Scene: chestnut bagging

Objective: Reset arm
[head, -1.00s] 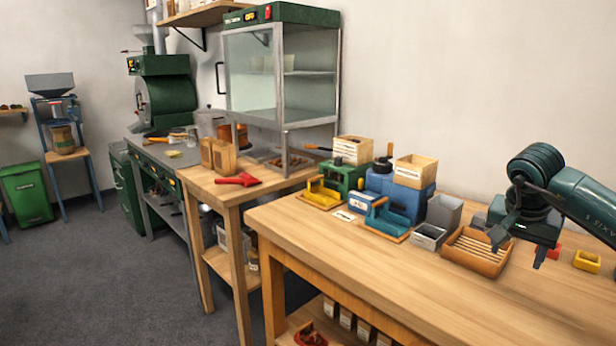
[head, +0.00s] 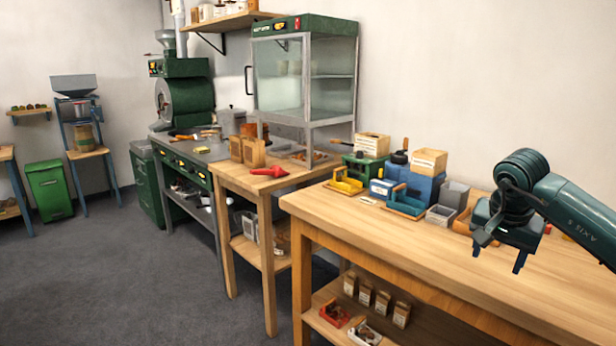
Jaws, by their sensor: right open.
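My right gripper (head: 498,252) is at the right of the head view, above the right part of the wooden workbench (head: 400,240). Its two dark fingers point down and stand apart, with nothing between them. It partly hides a wooden tray (head: 462,222) on the bench. My right arm (head: 575,208) comes in from the right edge. My left gripper is not in view.
On the bench stand a yellow scoop holder (head: 345,182), a blue one (head: 405,203), a grey bin (head: 453,194) and wooden boxes (head: 429,161). The bench front is clear.

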